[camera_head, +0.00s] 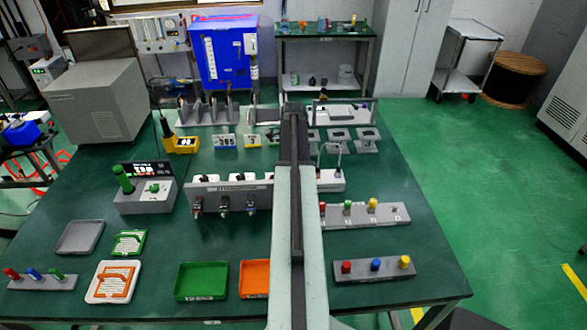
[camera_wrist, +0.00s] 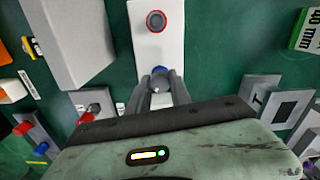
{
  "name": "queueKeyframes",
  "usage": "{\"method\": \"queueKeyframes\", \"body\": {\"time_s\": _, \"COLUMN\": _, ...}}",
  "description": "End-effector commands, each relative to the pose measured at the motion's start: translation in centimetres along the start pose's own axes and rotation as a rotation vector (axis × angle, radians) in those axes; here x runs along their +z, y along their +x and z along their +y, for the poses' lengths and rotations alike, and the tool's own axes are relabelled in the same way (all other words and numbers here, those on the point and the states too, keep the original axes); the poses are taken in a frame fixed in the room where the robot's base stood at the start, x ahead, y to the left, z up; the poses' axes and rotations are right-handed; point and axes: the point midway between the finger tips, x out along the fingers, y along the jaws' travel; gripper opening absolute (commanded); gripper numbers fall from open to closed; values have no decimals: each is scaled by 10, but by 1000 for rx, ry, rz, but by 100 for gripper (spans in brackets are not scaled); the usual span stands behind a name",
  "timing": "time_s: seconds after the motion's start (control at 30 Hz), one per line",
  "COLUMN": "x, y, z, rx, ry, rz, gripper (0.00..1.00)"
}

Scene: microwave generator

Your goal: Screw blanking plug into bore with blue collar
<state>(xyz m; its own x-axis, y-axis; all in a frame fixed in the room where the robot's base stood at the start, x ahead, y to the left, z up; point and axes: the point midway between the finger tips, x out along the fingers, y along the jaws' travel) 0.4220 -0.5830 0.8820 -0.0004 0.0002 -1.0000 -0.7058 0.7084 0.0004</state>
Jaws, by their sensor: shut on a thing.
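In the wrist view, my gripper (camera_wrist: 160,92) is shut on a small grey piece, the blanking plug (camera_wrist: 157,88), mostly hidden between the fingers. A pale block (camera_wrist: 157,46) lies under and ahead of the fingers. The blue collar (camera_wrist: 160,69) shows on it right at the fingertips, partly covered by them. The plug overlaps the collar's near side in this view; I cannot tell whether it sits in the bore. A bore with a red collar (camera_wrist: 156,21) is farther along the same block. In the head view, my arm hides the fingers and plug.
A large grey box (camera_wrist: 75,38) stands left of the block in the wrist view. In the head view, the green table (camera_head: 430,260) holds a rack of coloured plugs (camera_head: 365,215), a valve panel (camera_head: 230,195), and green (camera_head: 203,299) and orange (camera_head: 254,264) trays.

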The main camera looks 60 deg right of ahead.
Motion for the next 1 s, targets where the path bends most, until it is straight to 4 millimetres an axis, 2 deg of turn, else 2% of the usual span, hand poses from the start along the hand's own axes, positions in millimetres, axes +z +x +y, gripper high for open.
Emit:
{"method": "queueKeyframes", "body": {"time_s": 0.23, "x": 0, "y": 8, "z": 0, "rx": 0, "ry": 0, "rz": 0, "gripper": 0}}
{"method": "queueKeyframes", "body": {"time_s": 0.27, "x": 0, "y": 7, "z": 0, "rx": 0, "ry": 0, "rz": 0, "gripper": 27}}
{"method": "queueKeyframes", "body": {"time_s": 0.33, "x": 0, "y": 6, "z": 0, "rx": 0, "ry": 0, "rz": 0, "gripper": 47}}
{"method": "queueKeyframes", "body": {"time_s": 0.37, "x": 0, "y": 6, "z": 0, "rx": 0, "ry": 0, "rz": 0, "gripper": 50}}
{"method": "queueKeyframes", "body": {"time_s": 0.73, "x": 0, "y": 2, "z": 0, "rx": 0, "ry": 1, "rz": 0, "gripper": 50}}
{"method": "queueKeyframes", "body": {"time_s": 0.87, "x": 0, "y": -12, "z": 0, "rx": 0, "ry": 1, "rz": 0, "gripper": 50}}
{"method": "queueKeyframes", "body": {"time_s": 1.0, "x": 0, "y": -37, "z": 0, "rx": 0, "ry": 1, "rz": 0, "gripper": 50}}
